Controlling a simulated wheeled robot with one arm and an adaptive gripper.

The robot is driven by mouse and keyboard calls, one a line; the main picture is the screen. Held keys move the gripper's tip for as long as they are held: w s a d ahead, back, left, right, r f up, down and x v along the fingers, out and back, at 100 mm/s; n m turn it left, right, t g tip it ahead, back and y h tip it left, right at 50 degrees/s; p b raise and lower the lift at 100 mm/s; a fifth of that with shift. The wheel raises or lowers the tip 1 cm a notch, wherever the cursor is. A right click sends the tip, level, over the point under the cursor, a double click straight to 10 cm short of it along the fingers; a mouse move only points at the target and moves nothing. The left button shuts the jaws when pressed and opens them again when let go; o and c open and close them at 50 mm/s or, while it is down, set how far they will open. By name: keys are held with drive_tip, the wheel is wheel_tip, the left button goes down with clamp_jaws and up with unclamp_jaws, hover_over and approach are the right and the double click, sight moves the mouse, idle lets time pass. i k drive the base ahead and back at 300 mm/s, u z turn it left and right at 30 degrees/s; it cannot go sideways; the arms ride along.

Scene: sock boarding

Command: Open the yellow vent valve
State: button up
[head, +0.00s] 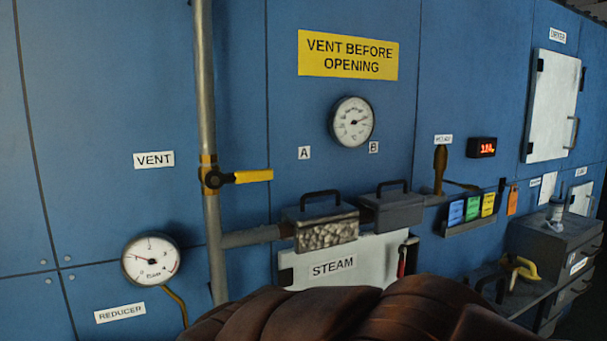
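The yellow vent valve (252,176) sits on a vertical grey pipe (205,95) at the left of the head view. Its lever points right, roughly level and crosswise to the pipe. A yellow collar and dark hub join it to the pipe. The VENT label (154,159) is on the blue wall to its left. My gripper is not in view, and nothing touches the lever.
A dial gauge (151,260) is below left of the valve. Two dark-handled boxes (326,232) stand right of the pipe, above the STEAM panel (340,266). A brown, ribbed shape (330,315) fills the bottom foreground. The wall around the lever is clear.

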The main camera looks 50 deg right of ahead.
sight(214, 180)
drive_tip(key=z, duration=0.35)
drive_tip(key=k, duration=0.3)
drive_tip(key=z, duration=0.45)
drive_tip(key=i, duration=0.5)
drive_tip(key=z, duration=0.85)
drive_tip(key=k, duration=1)
drive_tip(key=u, duration=1.1)
drive_tip(key=i, duration=0.5)
drive_tip(key=z, duration=0.1)
